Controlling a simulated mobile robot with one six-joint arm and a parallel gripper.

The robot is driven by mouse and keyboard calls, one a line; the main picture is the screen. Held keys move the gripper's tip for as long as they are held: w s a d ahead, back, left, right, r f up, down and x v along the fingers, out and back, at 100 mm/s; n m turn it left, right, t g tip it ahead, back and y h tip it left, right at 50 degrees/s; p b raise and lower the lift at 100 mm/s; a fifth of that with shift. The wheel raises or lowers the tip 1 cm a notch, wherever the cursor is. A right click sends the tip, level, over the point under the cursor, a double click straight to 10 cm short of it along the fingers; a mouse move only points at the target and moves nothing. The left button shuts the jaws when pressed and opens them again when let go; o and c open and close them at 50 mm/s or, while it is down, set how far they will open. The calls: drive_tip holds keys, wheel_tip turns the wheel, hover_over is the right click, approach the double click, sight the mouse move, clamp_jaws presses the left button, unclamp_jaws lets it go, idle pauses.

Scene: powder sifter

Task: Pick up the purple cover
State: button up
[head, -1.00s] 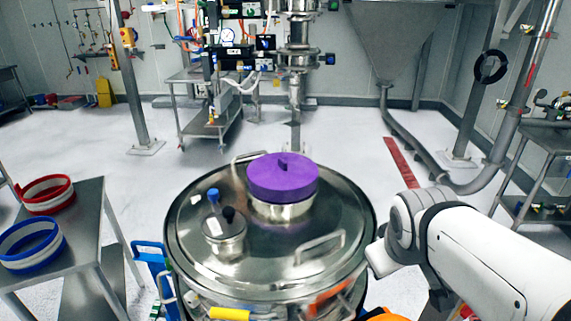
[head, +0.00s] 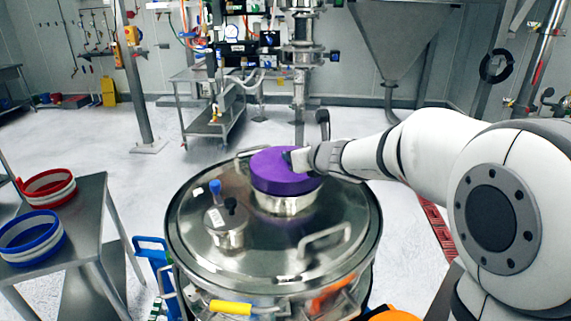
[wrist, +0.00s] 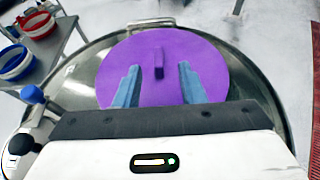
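The purple cover (head: 283,172) is a round disc with a small upright tab on top. It sits on a metal neck (head: 284,204) on the lid of a round steel vessel. My gripper (head: 296,158) is over the cover in the head view. I cannot tell whether the fingers touch the cover.
The steel lid (head: 270,255) carries handles and a small capped port (head: 226,225) left of the cover. A side table (head: 85,210) at left holds red (head: 47,188) and blue (head: 31,238) rings.

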sight(286, 164)
drive_tip(key=x, duration=0.6)
drive_tip(key=shift+w+a+f+p, duration=0.15)
drive_tip(key=shift+a+f+p, duration=0.05)
drive_tip(key=shift+p, duration=0.2)
drive_tip(key=shift+c, duration=0.4)
clamp_jaws()
